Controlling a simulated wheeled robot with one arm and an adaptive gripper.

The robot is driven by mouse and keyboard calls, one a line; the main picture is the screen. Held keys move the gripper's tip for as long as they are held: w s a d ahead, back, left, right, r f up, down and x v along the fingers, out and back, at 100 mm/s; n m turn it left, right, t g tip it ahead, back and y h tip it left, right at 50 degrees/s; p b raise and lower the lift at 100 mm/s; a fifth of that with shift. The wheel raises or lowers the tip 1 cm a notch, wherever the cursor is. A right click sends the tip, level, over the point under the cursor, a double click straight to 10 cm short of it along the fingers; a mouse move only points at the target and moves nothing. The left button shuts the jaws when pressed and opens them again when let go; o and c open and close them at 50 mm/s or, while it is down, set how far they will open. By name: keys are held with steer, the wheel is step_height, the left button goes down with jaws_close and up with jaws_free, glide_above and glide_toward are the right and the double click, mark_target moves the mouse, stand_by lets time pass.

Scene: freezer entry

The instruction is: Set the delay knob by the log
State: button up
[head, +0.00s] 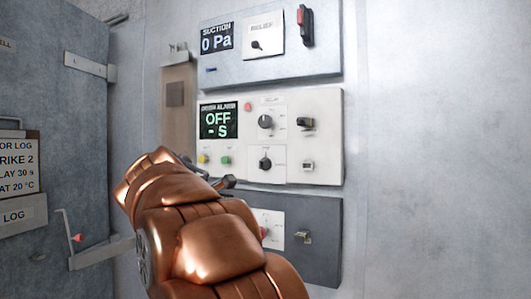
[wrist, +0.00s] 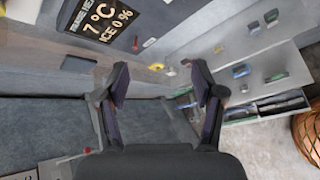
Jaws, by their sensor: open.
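The delay knob (head: 265,121) is a dark round knob on a white plate, on the white wall panel (head: 325,168) in the head view. That panel's display (head: 219,120) reads "OFF" and "- S". My gripper (head: 207,174) is below and left of the delay knob, partly hidden by my copper arm. In the wrist view my gripper (wrist: 161,84) is open with nothing between its fingers.
A second knob (head: 265,163) sits below the delay knob; a black switch (head: 305,124) is to its right. The suction panel (head: 285,72) is above, a dark panel (head: 318,222) below.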

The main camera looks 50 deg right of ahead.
steer(key=d+r+n+h+p, duration=0.25)
steer(key=d+r, duration=0.45)
steer(key=r, duration=0.6)
steer(key=n+g+h, duration=0.2)
steer(key=h, duration=0.3)
glide_toward(264, 121)
steer(key=d, duration=0.4)
steer(key=shift+w+d+r+p, duration=0.1)
steer(key=shift+w+d+p, duration=0.35)
steer(key=shift+d, duration=0.75)
steer(key=shift+w+d+r+p, duration=0.1)
steer(key=shift+w+d+p, duration=0.1)
steer(key=shift+d+p, duration=0.75)
steer(key=shift+w+d+r+p, duration=0.1)
steer(key=shift+w+d+p, duration=0.2)
steer(key=shift+d, duration=1.1)
steer(key=shift+c, duration=0.4)
steer(key=shift+f, duration=0.1)
steer(key=c, duration=1.1)
